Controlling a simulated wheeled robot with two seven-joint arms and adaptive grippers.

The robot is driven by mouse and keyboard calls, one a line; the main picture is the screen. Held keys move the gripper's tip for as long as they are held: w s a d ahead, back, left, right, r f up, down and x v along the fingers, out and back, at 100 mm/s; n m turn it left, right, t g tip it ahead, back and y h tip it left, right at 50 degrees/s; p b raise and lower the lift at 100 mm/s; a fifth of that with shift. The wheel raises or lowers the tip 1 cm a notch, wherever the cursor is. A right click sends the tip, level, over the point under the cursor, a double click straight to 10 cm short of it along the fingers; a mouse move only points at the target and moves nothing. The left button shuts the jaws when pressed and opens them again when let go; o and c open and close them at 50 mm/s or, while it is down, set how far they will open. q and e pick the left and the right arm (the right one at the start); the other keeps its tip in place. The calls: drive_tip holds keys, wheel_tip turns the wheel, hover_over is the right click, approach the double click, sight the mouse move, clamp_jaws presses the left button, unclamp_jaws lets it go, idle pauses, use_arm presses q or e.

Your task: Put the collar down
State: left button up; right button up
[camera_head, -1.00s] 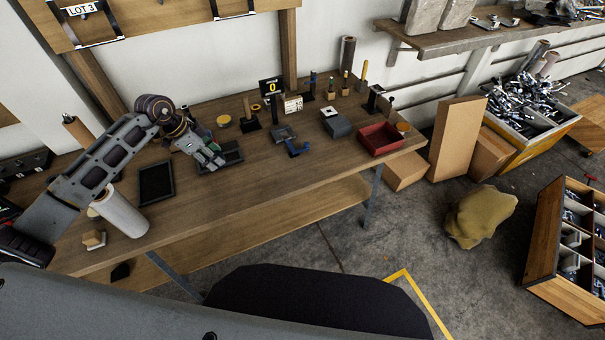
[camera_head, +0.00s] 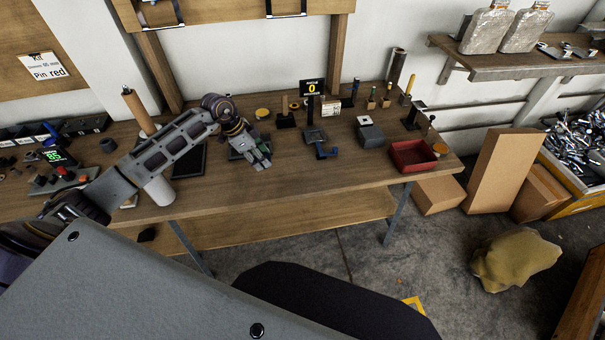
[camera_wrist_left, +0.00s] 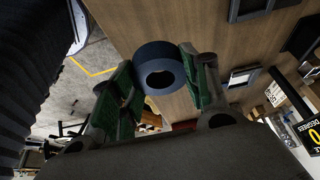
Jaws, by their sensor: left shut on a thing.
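The collar (camera_wrist_left: 160,72) is a dark blue-grey ring with a round hole, seen in the left wrist view. My left gripper (camera_wrist_left: 158,66) is shut on it, with a green-padded finger on each side. The wooden bench top lies below the collar; I cannot tell whether the two touch. In the head view my left gripper (camera_head: 259,160) is over the bench, at a small dark tray that it partly covers. The collar cannot be made out there. My right gripper is not in view.
A dark flat tray (camera_head: 190,161) and a white cylinder (camera_head: 159,190) are left of the gripper. Bare bench top lies in front of these parts.

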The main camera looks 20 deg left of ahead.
use_arm(q)
hover_over(269, 181)
drive_tip(key=a, duration=0.1)
drive_tip(key=shift+s+a+f, duration=0.1)
drive_tip(key=shift+s+f, duration=0.1)
drive_tip(key=shift+f, duration=1.35)
drive_tip(key=shift+s+a+f, duration=0.1)
drive_tip(key=shift+s+f, duration=0.05)
drive_tip(key=shift+f, duration=1.35)
drive_tip(key=shift+f+p, duration=0.4)
drive_tip(key=shift+f, duration=1.5)
drive_tip(key=shift+f, duration=0.1)
drive_tip(key=o, duration=1)
drive_tip(key=shift+b+v, duration=0.3)
drive_tip(key=shift+v, duration=5.8)
drive_tip(key=shift+d, duration=0.15)
